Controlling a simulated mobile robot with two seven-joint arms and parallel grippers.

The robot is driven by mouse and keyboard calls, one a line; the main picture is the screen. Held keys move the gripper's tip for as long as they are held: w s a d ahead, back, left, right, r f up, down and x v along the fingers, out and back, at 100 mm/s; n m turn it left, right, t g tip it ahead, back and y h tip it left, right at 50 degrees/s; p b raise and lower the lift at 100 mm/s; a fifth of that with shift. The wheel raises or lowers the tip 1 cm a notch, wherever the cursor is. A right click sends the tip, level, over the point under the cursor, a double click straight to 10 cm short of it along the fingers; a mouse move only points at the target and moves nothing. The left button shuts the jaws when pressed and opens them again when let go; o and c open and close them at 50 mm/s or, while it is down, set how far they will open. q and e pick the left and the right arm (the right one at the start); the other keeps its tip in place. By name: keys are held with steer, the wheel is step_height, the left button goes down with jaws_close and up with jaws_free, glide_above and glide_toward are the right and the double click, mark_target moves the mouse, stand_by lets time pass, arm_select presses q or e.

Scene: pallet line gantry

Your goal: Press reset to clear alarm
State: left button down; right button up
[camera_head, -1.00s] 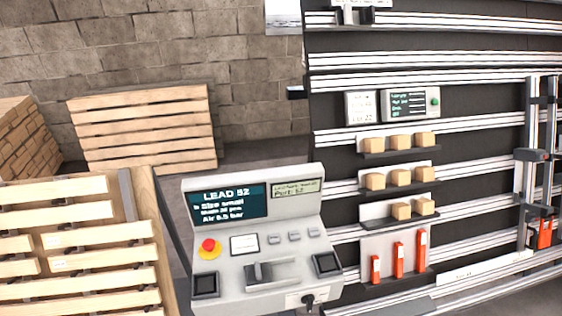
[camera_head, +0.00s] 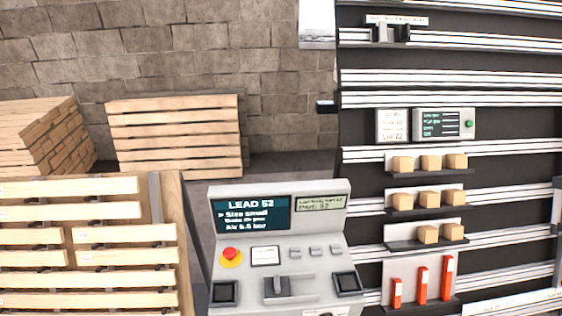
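A grey control console (camera_head: 250,274) stands at the bottom middle. Its dark left screen (camera_head: 252,215) reads LEAD 52, Size small and Air 6.5 bar; a smaller pale screen (camera_head: 320,204) sits to its right. Below are a red mushroom button (camera_head: 230,254) on a yellow base, a white label (camera_head: 265,256) and a row of small grey buttons (camera_head: 315,251). Lower down are a lever-like handle (camera_head: 278,287) and two black square pads (camera_head: 224,293). Any reset marking is too small to read. Neither of my grippers is in view.
On the right, a rail wall holds a small display with a green button (camera_head: 469,125), shelves of tan blocks (camera_head: 430,162) and orange-red pieces (camera_head: 447,277).

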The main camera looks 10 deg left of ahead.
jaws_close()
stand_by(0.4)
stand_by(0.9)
